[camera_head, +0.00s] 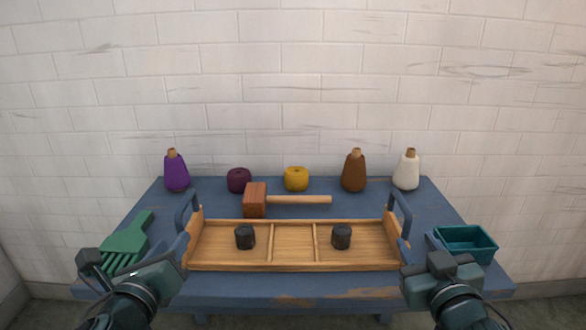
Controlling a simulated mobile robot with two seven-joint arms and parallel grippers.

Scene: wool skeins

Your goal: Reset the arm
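My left gripper (174,257) is at the lower left, beside the left end of the wooden tray (292,267) and in front of the green brush-like tool. My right gripper (437,257) is at the lower right, beside the tray's right end and in front of the teal bin. From this angle the fingers of both are largely hidden, so I cannot tell whether they are open or shut. I see nothing clearly held in either. Both arms come in from the bottom edge, over the front of the blue table (455,210).
A green tool (128,240) and teal bin (467,240) flank the tray.

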